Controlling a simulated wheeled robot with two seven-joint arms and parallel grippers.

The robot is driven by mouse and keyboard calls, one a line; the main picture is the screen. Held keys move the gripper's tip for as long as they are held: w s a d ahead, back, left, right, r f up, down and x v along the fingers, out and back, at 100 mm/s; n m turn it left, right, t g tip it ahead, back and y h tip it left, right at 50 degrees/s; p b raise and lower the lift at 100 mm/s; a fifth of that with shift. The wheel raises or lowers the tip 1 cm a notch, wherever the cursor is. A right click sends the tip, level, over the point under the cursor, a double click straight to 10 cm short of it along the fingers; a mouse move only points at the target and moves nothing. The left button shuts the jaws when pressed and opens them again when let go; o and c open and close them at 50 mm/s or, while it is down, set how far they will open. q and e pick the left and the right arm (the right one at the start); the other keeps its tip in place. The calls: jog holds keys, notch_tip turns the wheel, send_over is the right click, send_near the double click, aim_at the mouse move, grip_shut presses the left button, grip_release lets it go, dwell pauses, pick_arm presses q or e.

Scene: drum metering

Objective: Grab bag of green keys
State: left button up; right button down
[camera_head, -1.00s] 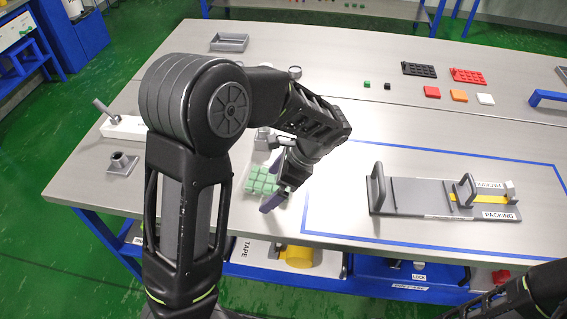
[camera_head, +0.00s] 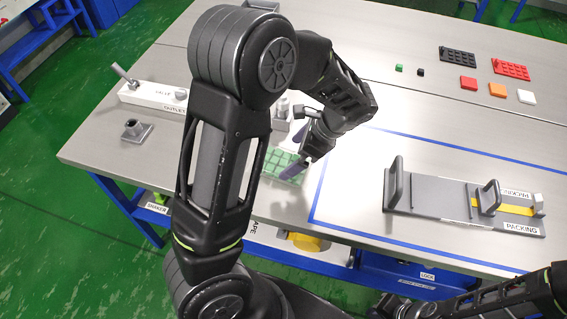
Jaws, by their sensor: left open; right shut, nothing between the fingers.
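The green keys (camera_head: 274,162) sit as a block of small square keys on the bench, left of the blue taped outline. Whether a clear bag surrounds them is too small to tell. My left gripper (camera_head: 297,154) is open right over the keys, with its purple-grey fingers pointing down at their right side. The fingers and wrist hide part of the keys, and I cannot tell whether they touch.
A grey packing fixture (camera_head: 462,207) with handles stands on the right of the bench. Black (camera_head: 457,57) and red (camera_head: 511,69) key trays and small coloured squares lie at the back right. A white valve block (camera_head: 150,96) and a grey socket (camera_head: 136,131) are at the left.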

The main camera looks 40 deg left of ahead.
aim_at(284, 161)
pick_arm(q)
jog(key=p+x, duration=0.1)
jog(key=x, duration=0.3)
jog(key=shift+s+a+f, duration=0.1)
jog(key=shift+a+f, duration=0.15)
jog(key=shift+a, duration=0.1)
jog(key=shift+f, duration=0.2)
dwell(0.6)
jog(key=shift+c, duration=0.4)
jog(key=c, duration=1.2)
jog(key=shift+o, duration=0.2)
notch_tip(284, 161, up, 10)
jog(key=shift+r+b, duration=0.1)
jog(key=shift+b, duration=0.2)
